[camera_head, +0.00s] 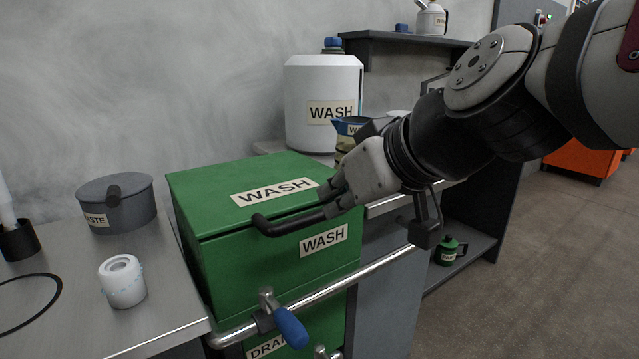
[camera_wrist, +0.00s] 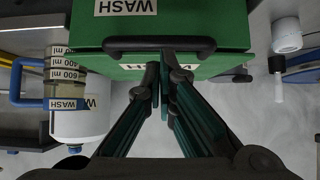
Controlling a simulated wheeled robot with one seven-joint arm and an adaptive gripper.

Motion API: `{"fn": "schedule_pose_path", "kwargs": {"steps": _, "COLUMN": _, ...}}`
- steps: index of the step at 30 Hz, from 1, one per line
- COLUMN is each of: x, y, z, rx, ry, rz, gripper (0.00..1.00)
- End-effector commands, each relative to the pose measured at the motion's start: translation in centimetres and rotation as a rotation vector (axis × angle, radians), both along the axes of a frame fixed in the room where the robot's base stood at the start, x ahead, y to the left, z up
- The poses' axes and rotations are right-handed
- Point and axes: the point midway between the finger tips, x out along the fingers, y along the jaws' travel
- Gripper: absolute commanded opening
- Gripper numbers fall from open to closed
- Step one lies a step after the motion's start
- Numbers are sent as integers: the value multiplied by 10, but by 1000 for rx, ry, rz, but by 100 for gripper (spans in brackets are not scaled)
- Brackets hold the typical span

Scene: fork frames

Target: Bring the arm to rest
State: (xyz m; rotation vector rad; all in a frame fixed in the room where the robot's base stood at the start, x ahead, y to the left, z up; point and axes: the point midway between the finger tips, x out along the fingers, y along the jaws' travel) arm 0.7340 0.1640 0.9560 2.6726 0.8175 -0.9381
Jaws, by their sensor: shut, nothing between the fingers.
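My gripper (camera_head: 337,194) is shut and empty, at the front right of the green box marked WASH (camera_head: 205,255). Its fingertips are close to the right end of the box's black handle (camera_head: 290,225); I cannot tell whether they touch it. The box's lid lies closed. In the wrist view my gripper's fingers (camera_wrist: 163,62) come together just in front of the handle (camera_wrist: 135,45), with nothing between them. My arm (camera_head: 470,125) reaches in from the upper right, above the bench edge.
A metal rail (camera_head: 370,268) with a blue-handled valve (camera_head: 290,327) runs along the front. A large white WASH container (camera_head: 322,95) and a jug (camera_head: 349,128) stand behind my gripper. A grey pot (camera_head: 118,205) and white cylinder (camera_head: 122,282) are at left. Open floor (camera_head: 540,270) lies right.

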Motion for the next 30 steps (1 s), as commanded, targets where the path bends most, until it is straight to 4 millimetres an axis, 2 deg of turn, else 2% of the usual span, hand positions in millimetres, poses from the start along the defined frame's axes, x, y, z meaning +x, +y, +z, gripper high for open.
{"fn": "schedule_pose_path", "kwargs": {"steps": 3, "x": -20, "y": -13, "z": 3, "rx": 1, "ry": -3, "rz": 0, "gripper": 0}}
{"fn": "schedule_pose_path", "kwargs": {"steps": 9, "x": -46, "y": -31, "z": 4, "rx": 0, "ry": -2, "rz": 0, "gripper": 0}}
{"fn": "schedule_pose_path", "kwargs": {"steps": 17, "x": -64, "y": -43, "z": 2, "rx": -1, "ry": 12, "rz": -2, "gripper": 0}}
{"fn": "schedule_pose_path", "kwargs": {"steps": 20, "x": -80, "y": -50, "z": -12, "rx": -12, "ry": 87, "rz": -18, "gripper": 0}}
{"fn": "schedule_pose_path", "kwargs": {"steps": 25, "x": -140, "y": -83, "z": -61, "rx": -69, "ry": 373, "rz": -137, "gripper": 0}}
{"fn": "schedule_pose_path", "kwargs": {"steps": 30, "x": -199, "y": -121, "z": -94, "rx": -149, "ry": 625, "rz": -320, "gripper": 0}}
